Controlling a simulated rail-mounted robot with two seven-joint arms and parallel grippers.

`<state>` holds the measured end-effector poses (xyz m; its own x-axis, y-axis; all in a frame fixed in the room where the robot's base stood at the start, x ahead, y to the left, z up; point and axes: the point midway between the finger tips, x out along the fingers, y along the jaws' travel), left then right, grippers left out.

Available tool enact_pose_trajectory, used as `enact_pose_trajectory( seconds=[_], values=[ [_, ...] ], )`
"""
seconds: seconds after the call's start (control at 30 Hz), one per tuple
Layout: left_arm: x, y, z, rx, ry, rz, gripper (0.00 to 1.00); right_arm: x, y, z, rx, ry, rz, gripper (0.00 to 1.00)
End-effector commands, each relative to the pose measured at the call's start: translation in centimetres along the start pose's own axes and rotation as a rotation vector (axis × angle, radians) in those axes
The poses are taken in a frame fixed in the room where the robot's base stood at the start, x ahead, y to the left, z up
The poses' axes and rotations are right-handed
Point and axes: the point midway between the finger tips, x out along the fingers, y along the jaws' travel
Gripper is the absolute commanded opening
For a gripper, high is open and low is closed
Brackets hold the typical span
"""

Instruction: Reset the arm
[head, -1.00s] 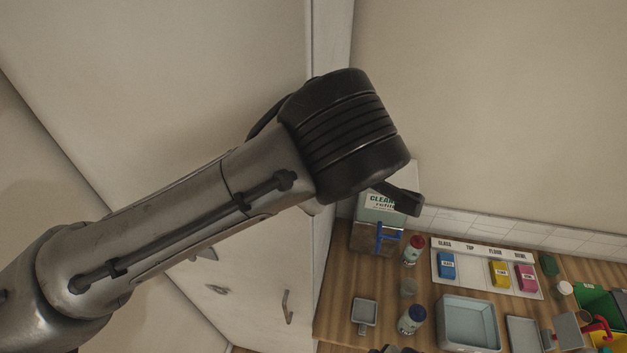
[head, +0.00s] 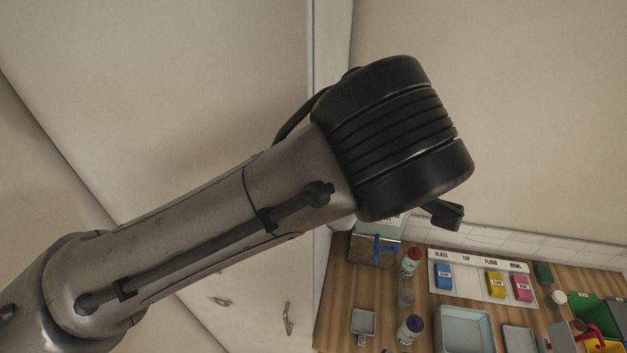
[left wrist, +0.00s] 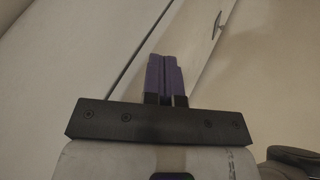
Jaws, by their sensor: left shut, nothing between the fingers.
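My left arm crosses the head view from the lower left, and its black wrist end hangs in front of the wall, above the counter. The left gripper's fingers cannot be made out in the head view. In the left wrist view my left gripper (left wrist: 166,78) shows its purple fingers side by side, shut with nothing between them. Behind them are only pale panel and wall surfaces. My right gripper is not in view.
A wooden counter (head: 336,290) at lower right holds a grey basin (head: 465,330), a labelled board (head: 468,290) with coloured blocks, red-capped (head: 410,262) and blue-capped (head: 410,330) bottles, and a green bin (head: 590,308). My arm partly hides a container at the back. A white cabinet (head: 255,310) stands left.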

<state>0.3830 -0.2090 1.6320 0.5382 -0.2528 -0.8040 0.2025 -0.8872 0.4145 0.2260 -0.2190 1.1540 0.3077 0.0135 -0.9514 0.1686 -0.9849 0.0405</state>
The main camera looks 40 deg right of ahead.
Motion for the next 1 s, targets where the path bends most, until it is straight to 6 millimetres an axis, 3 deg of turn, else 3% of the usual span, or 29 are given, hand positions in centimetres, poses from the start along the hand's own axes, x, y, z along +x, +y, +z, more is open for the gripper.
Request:
enact_pose_trajectory(
  seconds=[0.2,0.57,0.77,1.0],
  values=[
    [-2.3,0.6,0.5,0.012,-0.005,0.000,0.00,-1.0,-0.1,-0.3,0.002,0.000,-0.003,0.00],
    [-2.6,0.5,0.6,0.016,-0.013,0.002,0.00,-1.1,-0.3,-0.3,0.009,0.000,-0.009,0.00],
    [-0.5,-0.7,0.1,0.062,-0.112,0.064,0.00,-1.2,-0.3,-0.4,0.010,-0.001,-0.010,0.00],
    [4.7,-4.7,-1.4,0.131,-0.254,0.229,0.00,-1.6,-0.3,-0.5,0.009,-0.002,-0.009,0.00]
  ],
)
